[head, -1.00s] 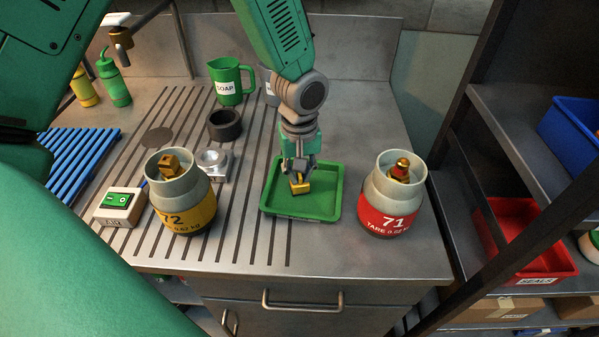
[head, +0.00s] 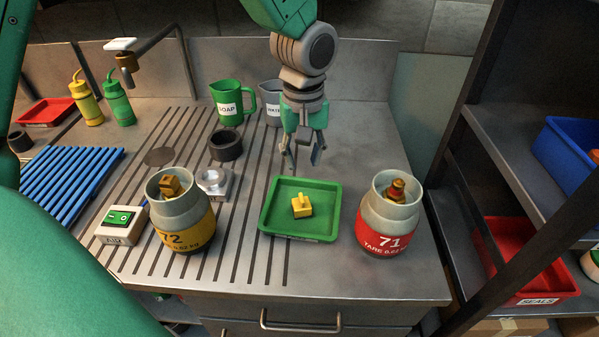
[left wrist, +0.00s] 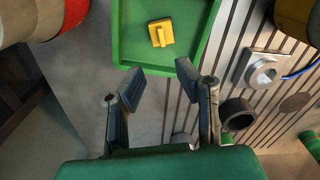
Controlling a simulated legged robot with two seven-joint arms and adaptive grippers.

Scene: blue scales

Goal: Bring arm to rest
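My left gripper (head: 304,159) hangs empty above the worktop, behind and above the green tray (head: 266,224). In the left wrist view the fingers of this gripper (left wrist: 160,86) are spread apart with nothing between them. A small yellow block with a raised tab (head: 301,206) lies in the tray, apart from the fingers. The block (left wrist: 160,32) and tray (left wrist: 138,55) also show in the left wrist view. My right gripper is not in view.
Yellow canister 72 (head: 182,220) stands left of the tray and red canister 71 (head: 388,222) right of it. A green soap jug (head: 230,103), a grey jug (head: 269,98) and a dark ring (head: 226,146) stand behind. Shelving (head: 480,150) rises at the right.

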